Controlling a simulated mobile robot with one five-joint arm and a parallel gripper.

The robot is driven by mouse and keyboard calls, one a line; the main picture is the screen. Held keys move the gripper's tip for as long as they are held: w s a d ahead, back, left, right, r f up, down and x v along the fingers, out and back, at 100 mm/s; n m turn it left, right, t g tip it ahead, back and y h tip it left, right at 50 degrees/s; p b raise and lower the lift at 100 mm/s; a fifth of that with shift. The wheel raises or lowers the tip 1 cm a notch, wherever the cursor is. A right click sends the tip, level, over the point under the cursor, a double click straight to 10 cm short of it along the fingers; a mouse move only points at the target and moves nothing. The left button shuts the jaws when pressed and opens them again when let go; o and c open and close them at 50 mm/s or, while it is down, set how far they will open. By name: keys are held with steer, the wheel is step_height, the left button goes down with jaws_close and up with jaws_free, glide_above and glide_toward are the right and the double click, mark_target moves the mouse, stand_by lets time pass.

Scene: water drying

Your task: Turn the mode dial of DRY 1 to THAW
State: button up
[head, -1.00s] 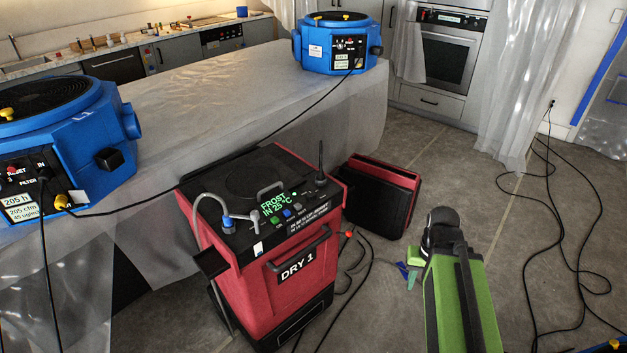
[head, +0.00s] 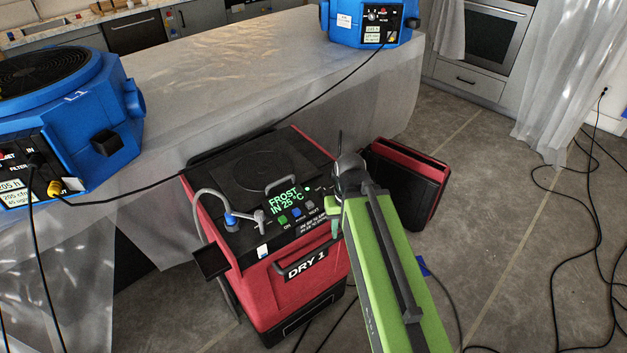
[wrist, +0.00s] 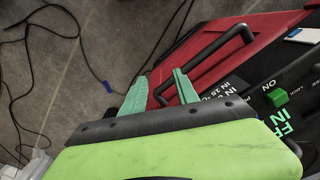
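DRY 1 (head: 268,285), a red dryer with a black top, stands left of my arm in the head view. Its green display (head: 283,198) reads FROST IN 25 °C. Below it are a green ON button (head: 283,219), a blue button (head: 297,213) and a grey button (head: 310,207). The mode dial cannot be made out; my arm covers the panel's right end. My gripper (head: 335,214) is at the panel's right front edge. In the wrist view its teal fingers (wrist: 160,88) are apart with nothing held, in front of the red body; the ON button (wrist: 278,98) shows right of them.
A black handle (wrist: 205,65) bar crosses near the fingertips. A grey hose (head: 203,200) arcs at DRY 1's left. A red and black case (head: 408,180) stands behind my arm. Blue air movers (head: 95,120) sit on the covered counter. Cables (head: 570,220) lie on the floor at right.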

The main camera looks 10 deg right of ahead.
steer(key=shift+s+a, duration=0.1)
steer(key=shift+a, duration=0.35)
steer(key=shift+o, duration=1.3)
steer(key=shift+w+r+p, duration=0.2)
steer(key=shift+r+p, duration=0.15)
steer(key=shift+o, duration=0.4)
steer(key=w+a+r+n+p, duration=0.1)
steer(key=w+r+p, duration=0.6)
steer(key=r+p, duration=0.4)
steer(key=shift+a, duration=0.4)
steer(key=n+p, duration=0.1)
steer(key=p, duration=0.8)
glide_toward(326, 190)
step_height(326, 190, down, 9)
steer(key=b, duration=1.8)
steer(key=shift+r, duration=0.1)
steer(key=shift+c, duration=0.4)
